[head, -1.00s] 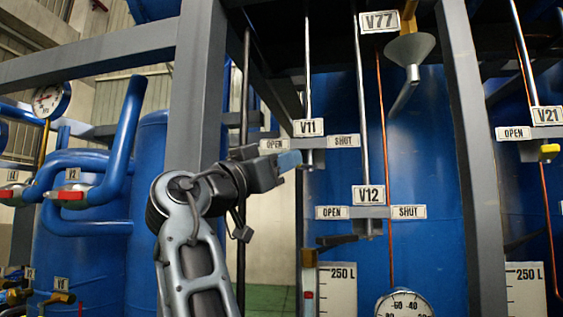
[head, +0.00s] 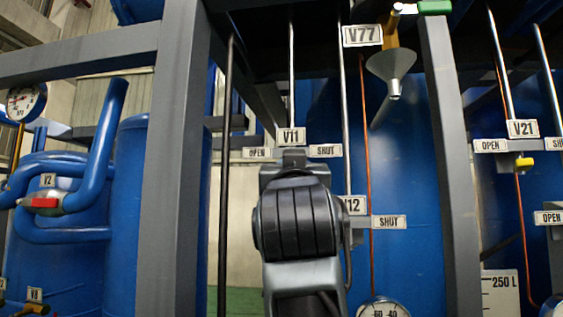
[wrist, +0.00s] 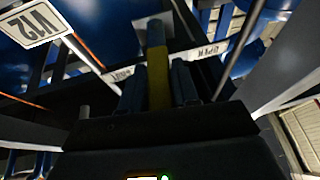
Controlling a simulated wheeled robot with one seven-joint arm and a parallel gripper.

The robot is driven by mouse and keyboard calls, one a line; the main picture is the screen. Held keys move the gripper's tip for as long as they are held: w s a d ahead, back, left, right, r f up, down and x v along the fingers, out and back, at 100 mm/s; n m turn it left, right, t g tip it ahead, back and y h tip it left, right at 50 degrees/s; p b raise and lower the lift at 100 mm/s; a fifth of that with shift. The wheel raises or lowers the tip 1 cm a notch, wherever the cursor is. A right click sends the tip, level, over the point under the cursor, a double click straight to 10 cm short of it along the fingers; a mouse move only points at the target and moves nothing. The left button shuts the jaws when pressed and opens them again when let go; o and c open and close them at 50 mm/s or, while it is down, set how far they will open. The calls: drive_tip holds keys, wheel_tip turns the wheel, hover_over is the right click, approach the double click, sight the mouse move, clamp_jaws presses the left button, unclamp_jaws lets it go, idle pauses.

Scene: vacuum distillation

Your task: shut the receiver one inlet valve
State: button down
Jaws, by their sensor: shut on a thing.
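The V11 valve sign (head: 291,137) hangs on a thin pipe, with an OPEN plate (head: 257,153) on its left and a SHUT plate (head: 325,151) on its right. My wrist and arm stand right in front of this valve in the head view and hide its handle. In the wrist view, the valve handle (wrist: 158,80), yellow with a blue part beyond, lies between the two fingers of my gripper (wrist: 158,88). My gripper is shut on it. The wrist view is upside down, with OPEN on the right of the handle and SHUT on the left.
The V12 sign (head: 353,205) is just below right, partly behind my arm; it also shows in the wrist view (wrist: 32,30). A funnel (head: 391,70) hangs upper right. Grey posts stand left (head: 175,160) and right (head: 450,170). A copper pipe (head: 366,140) runs close by.

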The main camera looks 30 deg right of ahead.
drive_tip(key=shift+s+d+n+t+y+p, duration=0.15)
drive_tip(key=shift+d+n+t+y+p, duration=0.25)
drive_tip(key=shift+d+n+y, duration=1.35)
drive_tip(key=shift+s+d+n+t+y+p, duration=0.15)
drive_tip(key=shift+n+t+y+p, duration=0.4)
drive_tip(key=shift+y, duration=2.45)
drive_tip(key=shift+s+d+n+t+y+p, duration=0.25)
drive_tip(key=shift+d+n+y, duration=0.9)
drive_tip(key=shift+y, duration=1.2)
drive_tip(key=shift+w+a+n, duration=0.15)
drive_tip(key=shift+a+n, duration=0.1)
drive_tip(key=shift+n, duration=0.1)
drive_tip(key=c, duration=0.9)
unclamp_jaws()
drive_tip(key=shift+b+v, duration=0.9)
drive_tip(key=shift+v, duration=3)
